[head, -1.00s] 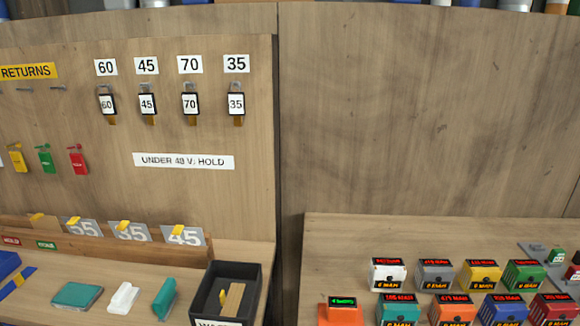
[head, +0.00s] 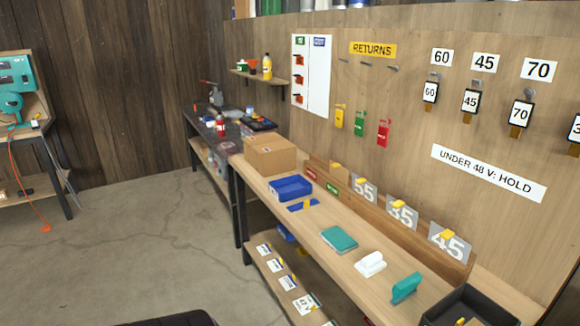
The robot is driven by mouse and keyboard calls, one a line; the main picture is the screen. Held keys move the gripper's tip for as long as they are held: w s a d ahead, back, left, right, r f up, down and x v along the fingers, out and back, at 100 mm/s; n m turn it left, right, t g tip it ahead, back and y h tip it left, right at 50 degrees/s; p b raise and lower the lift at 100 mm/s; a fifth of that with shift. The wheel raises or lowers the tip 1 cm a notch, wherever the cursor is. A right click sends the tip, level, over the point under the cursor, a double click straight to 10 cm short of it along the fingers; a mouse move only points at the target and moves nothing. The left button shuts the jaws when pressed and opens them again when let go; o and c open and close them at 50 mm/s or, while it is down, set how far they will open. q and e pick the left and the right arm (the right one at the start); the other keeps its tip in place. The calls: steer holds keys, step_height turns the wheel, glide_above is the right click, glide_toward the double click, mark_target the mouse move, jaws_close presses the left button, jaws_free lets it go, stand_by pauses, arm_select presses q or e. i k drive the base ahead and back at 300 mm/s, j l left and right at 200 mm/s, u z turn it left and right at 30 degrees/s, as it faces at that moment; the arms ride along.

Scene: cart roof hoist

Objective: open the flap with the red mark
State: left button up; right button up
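I cannot make out a flap with a red mark in the head view. A small red label (head: 311,173) and a green label sit on the wooden rail at the back of the bench, but I cannot tell whether either belongs to a flap. A closed-looking cardboard box (head: 270,155) stands at the bench's far end, with no red mark visible on it. Neither of my grippers is in view.
The wooden bench (head: 335,262) holds a blue tray (head: 291,188), a teal pad (head: 339,239), a white block (head: 370,264) and a black bin (head: 470,306). A dark bench (head: 205,135) and a teal machine (head: 12,95) stand farther off. The concrete floor (head: 150,220) at left is open.

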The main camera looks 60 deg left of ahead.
mark_target(256, 140)
steer(key=u, duration=2.2)
steer(key=i+j, duration=0.1)
steer(key=i, duration=0.3)
steer(key=i+j+z, duration=0.15)
steer(key=i, duration=0.3)
